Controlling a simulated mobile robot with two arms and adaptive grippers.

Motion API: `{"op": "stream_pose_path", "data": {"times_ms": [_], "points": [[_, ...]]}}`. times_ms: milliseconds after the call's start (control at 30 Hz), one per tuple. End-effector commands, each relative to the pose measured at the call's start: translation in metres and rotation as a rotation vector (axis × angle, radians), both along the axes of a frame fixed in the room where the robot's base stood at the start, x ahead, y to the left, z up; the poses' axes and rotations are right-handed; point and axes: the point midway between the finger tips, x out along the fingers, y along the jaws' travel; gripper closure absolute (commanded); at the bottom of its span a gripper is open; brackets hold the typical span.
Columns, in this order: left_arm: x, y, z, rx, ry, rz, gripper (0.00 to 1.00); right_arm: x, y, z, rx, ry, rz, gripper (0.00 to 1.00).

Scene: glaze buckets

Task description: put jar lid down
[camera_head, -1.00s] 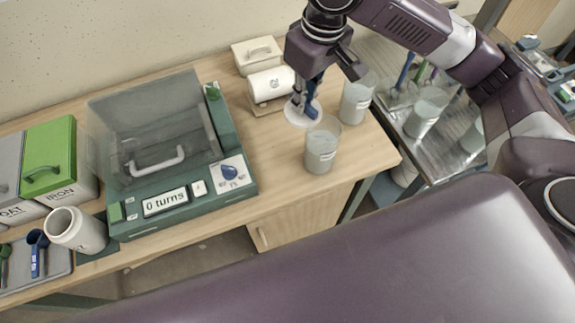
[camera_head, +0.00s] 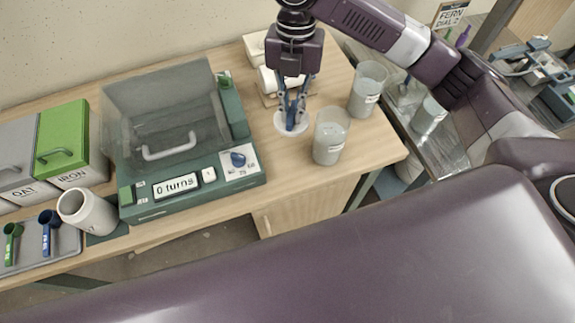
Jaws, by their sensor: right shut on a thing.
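The jar lid (camera_head: 281,126) is a pale round disc over the wooden table, just left of the nearer glass jar. My right gripper (camera_head: 291,120) points down from above and is shut on the lid at its middle. I cannot tell whether the lid touches the table. The nearer jar (camera_head: 328,146) is clear, with grey contents and a white label, and stands open and upright. A second such jar (camera_head: 364,98) stands behind it to the right. My left gripper is not in view.
A green machine (camera_head: 195,190) with a clear cover and a "0 turns" display stands left of the lid. A white roll (camera_head: 267,82) lies behind it. A white mug (camera_head: 85,212) and bins are farther left. Bare wood lies in front of the lid.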

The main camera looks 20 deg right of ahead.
Motion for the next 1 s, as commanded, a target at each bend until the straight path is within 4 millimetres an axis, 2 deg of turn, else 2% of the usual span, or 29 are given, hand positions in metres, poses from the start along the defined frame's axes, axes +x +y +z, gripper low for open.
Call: {"op": "stream_pose_path", "data": {"times_ms": [100,200,367,467,567,900,1000], "points": [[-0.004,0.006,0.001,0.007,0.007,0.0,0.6,-0.001,0.005,-0.003,0.0,0.0,0.232,1.0],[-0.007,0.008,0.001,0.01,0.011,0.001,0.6,-0.002,0.008,-0.006,0.0,-0.002,0.377,1.0],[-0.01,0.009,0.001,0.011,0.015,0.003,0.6,-0.002,0.01,-0.01,0.001,-0.001,0.501,1.0],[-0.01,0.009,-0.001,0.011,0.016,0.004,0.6,-0.003,0.01,-0.022,0.003,0.002,0.523,1.0],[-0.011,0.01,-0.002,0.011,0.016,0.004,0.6,-0.005,0.01,-0.044,0.005,0.005,0.523,1.0],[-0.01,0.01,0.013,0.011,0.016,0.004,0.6,-0.004,0.01,-0.13,0.001,0.002,0.52,1.0],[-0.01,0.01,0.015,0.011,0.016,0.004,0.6,-0.004,0.009,-0.15,0.0,0.002,0.52,1.0]]}}
